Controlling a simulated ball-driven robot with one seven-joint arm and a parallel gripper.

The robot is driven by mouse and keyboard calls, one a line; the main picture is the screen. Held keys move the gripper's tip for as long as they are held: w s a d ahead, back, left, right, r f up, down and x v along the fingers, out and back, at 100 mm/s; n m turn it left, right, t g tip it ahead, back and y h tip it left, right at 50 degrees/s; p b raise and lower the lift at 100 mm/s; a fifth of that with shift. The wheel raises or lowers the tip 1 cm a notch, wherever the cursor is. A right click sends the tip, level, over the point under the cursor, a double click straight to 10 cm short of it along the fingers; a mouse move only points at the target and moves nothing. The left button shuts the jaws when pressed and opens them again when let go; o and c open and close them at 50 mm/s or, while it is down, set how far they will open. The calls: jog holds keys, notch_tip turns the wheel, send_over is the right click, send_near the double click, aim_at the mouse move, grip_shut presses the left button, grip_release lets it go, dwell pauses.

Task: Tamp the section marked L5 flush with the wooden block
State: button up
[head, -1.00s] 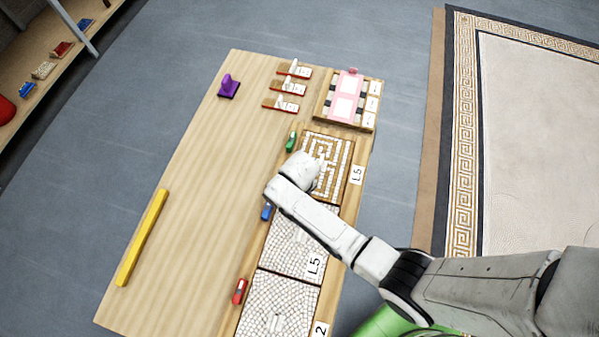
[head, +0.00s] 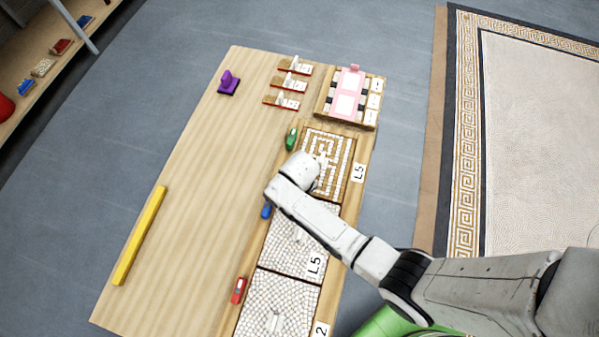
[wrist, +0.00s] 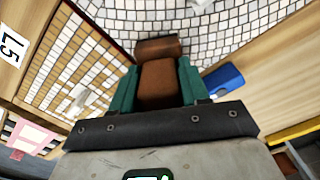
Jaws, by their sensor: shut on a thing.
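My gripper (wrist: 158,78) has teal fingers shut on the brown wooden block (wrist: 159,82). The block's far end is over the white-tiled mosaic section (wrist: 225,22); I cannot tell whether it touches. My wrist hides the gripper and block in the head view, and part of both sections.
A blue object (head: 266,212), a green one (head: 291,138) and a red one (head: 238,290) lie along the panel's left edge. A yellow bar (head: 140,235), purple object (head: 229,83) and pink-topped tray (head: 349,95) are on the table. The table's left middle is clear.

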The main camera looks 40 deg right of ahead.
jog(key=shift+s+f+b, duration=0.1)
jog(key=shift+f+b, duration=0.3)
jog(key=shift+f, duration=0.4)
dwell(1.5)
notch_tip(320, 180, up, 7)
jog(key=p, duration=0.7)
jog(key=shift+r, duration=0.15)
